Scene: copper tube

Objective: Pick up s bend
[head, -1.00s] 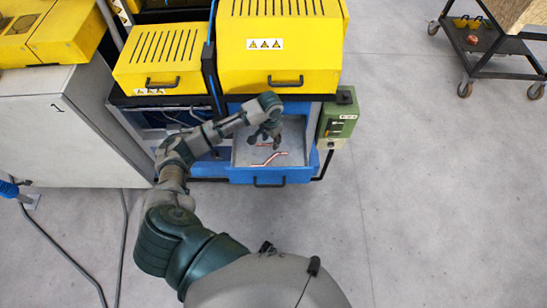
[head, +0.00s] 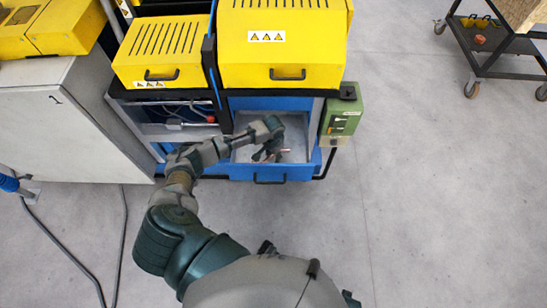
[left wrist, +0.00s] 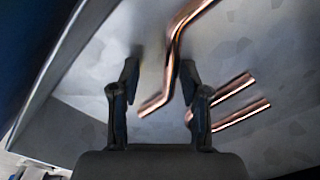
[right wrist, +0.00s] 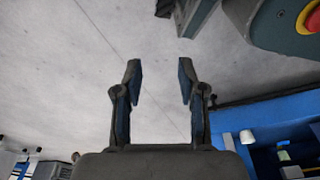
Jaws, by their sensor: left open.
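The s bend is a shiny copper tube (left wrist: 173,50) lying on the grey drawer floor in the left wrist view. It runs from the top down between my left fingers, and its lower end lies inside the finger gap. My left gripper (left wrist: 159,72) is open around the line of the tube and holds nothing; I cannot tell its height above it. In the head view my left gripper (head: 268,154) is over the drawer and hides most of the copper. My right gripper (right wrist: 160,68) is open and empty, with grey floor behind it.
Two more straight copper ends (left wrist: 243,115) lie close to the right finger in the left wrist view. The pulled-out blue drawer (head: 285,174) has raised walls. A yellow machine cover (head: 280,55) stands above it, a green control box (head: 342,118) to its right.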

